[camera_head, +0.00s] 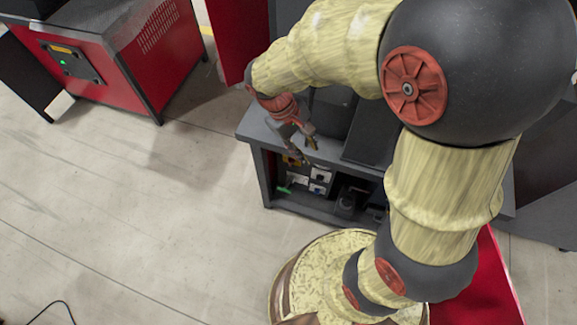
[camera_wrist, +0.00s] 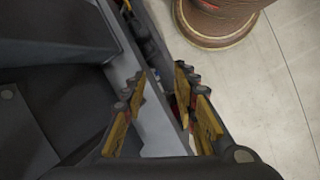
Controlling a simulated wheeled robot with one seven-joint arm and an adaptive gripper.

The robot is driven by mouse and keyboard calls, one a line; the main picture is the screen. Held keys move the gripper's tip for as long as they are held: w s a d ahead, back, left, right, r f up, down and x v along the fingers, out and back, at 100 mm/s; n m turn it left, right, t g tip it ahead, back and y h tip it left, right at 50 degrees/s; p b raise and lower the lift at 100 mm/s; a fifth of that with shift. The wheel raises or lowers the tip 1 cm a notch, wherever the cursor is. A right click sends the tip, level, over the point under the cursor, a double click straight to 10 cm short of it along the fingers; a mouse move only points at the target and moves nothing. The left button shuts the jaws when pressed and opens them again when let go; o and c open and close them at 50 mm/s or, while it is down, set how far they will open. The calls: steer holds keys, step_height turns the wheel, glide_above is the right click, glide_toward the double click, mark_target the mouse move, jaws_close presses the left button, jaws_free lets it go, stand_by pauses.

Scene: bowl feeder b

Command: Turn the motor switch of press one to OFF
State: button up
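My gripper (camera_head: 308,152) hangs at the front edge of the dark grey bench, in front of its open recess. In the wrist view my gripper (camera_wrist: 160,75) has its two fingers apart, with nothing held between them; the grey bench edge (camera_wrist: 160,120) passes behind them.
A red machine (camera_head: 110,60) with a green-lit panel (camera_head: 73,63) stands at the upper left. A dark slanted panel (camera_head: 372,135) rises on the bench top. The pale floor (camera_head: 130,190) is clear left of the bench; a black cable (camera_head: 58,305) lies at bottom left.

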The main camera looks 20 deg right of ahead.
step_height(320, 180, down, 6)
steer(key=w+n+g+h, duration=0.1)
steer(key=n, duration=0.1)
steer(key=n+t+h+p, duration=0.2)
steer(key=n+t+h, duration=0.4)
steer(key=n+t, duration=1.35)
glide_toward(290, 163)
steer(key=w+r+n+g, duration=0.1)
steer(key=r+n+g, duration=0.1)
steer(key=shift+f+b+x, duration=0.2)
steer(key=shift+b+x, duration=0.4)
steer(key=shift+x, duration=3.15)
jaws_close()
